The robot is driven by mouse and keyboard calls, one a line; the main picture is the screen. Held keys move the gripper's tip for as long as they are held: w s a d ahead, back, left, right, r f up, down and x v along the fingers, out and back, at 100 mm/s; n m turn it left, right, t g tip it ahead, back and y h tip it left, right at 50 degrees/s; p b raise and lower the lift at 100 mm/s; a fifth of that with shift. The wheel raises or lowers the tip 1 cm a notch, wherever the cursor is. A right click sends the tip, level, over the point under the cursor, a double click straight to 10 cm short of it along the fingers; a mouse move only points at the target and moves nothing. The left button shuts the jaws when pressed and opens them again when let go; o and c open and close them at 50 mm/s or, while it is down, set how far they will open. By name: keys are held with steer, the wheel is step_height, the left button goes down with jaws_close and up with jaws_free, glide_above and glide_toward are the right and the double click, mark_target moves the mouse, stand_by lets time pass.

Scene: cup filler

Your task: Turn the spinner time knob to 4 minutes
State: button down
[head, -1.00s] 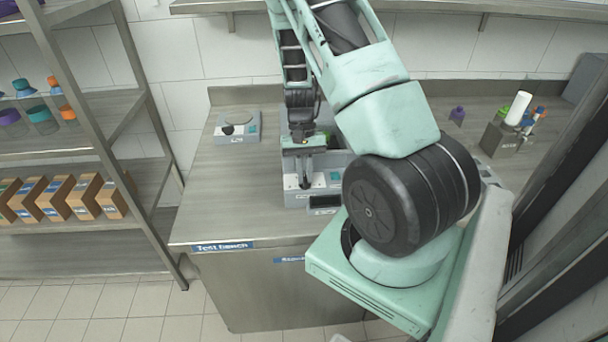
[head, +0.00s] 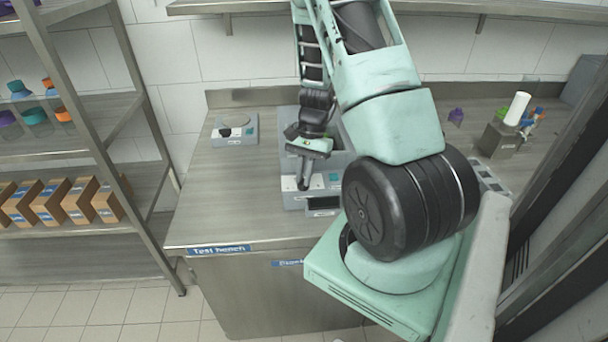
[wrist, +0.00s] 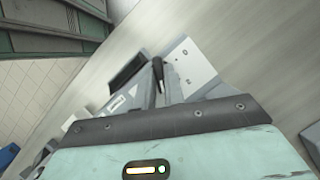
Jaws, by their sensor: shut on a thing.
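The spinner (head: 290,200) is a grey box on the bench with a pale front panel, which also shows in the wrist view (wrist: 198,72) with small dark marks. A dark display (head: 323,203) sits on its front, beside the panel in the wrist view (wrist: 128,72). My gripper (head: 303,186) points down at the panel. In the wrist view its fingertips (wrist: 158,72) are close together on the small dark time knob. The fingers hide most of the knob, and I cannot read its setting.
A small grey device (head: 234,130) stands at the back left of the bench. A grey holder (head: 499,138) with a white cylinder (head: 518,108) stands at the right. The shelf rack (head: 75,130) is at the left. Bare bench lies left of the spinner.

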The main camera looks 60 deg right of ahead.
stand_by(0.3)
steer(key=c, duration=1.5)
jaws_free()
steer(key=b+v, duration=0.2)
steer(key=v, duration=1.5)
steer(key=shift+r, duration=0.3)
